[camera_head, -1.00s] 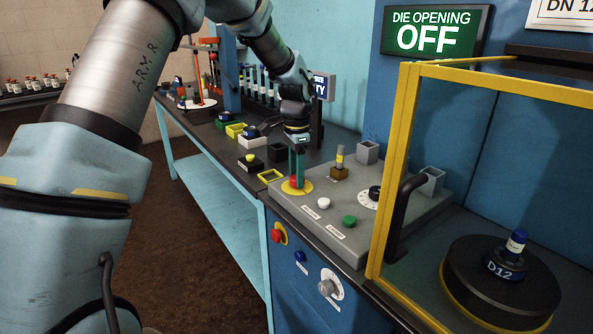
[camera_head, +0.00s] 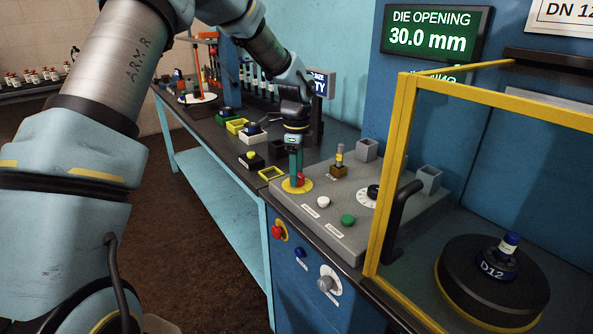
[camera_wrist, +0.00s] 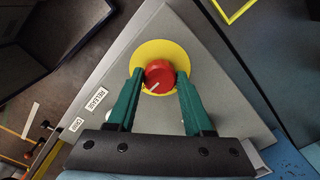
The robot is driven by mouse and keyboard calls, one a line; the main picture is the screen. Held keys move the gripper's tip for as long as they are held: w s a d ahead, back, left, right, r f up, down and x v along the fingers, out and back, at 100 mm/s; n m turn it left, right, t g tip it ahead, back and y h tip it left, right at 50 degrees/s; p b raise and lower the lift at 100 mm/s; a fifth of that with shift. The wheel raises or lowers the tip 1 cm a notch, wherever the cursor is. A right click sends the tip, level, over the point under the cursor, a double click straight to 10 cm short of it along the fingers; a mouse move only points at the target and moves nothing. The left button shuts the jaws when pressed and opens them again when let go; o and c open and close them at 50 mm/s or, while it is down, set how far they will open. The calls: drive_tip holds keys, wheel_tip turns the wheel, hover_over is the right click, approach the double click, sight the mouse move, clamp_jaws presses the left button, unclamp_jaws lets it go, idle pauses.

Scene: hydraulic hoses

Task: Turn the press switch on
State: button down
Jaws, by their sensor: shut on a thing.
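The press switch is a red round knob (camera_wrist: 159,75) with a white pointer line, on a yellow disc (camera_wrist: 150,53) on the grey control panel. In the wrist view my gripper (camera_wrist: 159,82) has its two green fingers on either side of the knob, shut on it. In the head view my gripper (camera_head: 297,180) reaches down onto the red knob (camera_head: 301,179), which is partly hidden by the fingers. The display (camera_head: 437,32) above the press is lit green and reads DIE OPENING 30.0 mm.
On the panel (camera_head: 330,228) are a white button (camera_head: 323,202), a green button (camera_head: 348,220) and a black dial (camera_head: 374,192). A yellow-framed guard (camera_head: 392,170) with a black handle stands at the right. Behind it is a dark die (camera_head: 490,280) marked D12.

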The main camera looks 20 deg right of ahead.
idle(0.4)
drive_tip(key=shift+c, duration=1.5)
unclamp_jaws()
wheel_tip(320, 180, up, 11)
drive_tip(key=b, duration=0.2)
drive_tip(key=shift+b, duration=0.3)
drive_tip(key=shift+f, duration=0.1)
drive_tip(key=s+a+f+n, duration=0.2)
drive_tip(key=a+n, duration=0.4)
drive_tip(key=a, duration=0.4)
drive_tip(key=s+a+f+n, duration=0.1)
drive_tip(key=s+a+n, duration=0.1)
drive_tip(key=a+n, duration=0.5)
drive_tip(key=s+a+f+n+t, duration=0.1)
drive_tip(key=a+n, duration=0.6)
drive_tip(key=a, duration=0.7)
drive_tip(key=shift+s+a+f, duration=0.25)
drive_tip(key=shift+s+f, duration=0.5)
drive_tip(key=shift+f, duration=0.1)
drive_tip(key=s+a+n, duration=0.1)
drive_tip(key=s+a+f+n, duration=0.1)
drive_tip(key=s+a+n, duration=0.2)
drive_tip(key=a+n, duration=0.1)
drive_tip(key=shift+s+f+t, duration=0.25)
drive_tip(key=shift+s+t, duration=0.05)
drive_tip(key=shift+s, duration=0.05)
drive_tip(key=shift+c, duration=0.3)
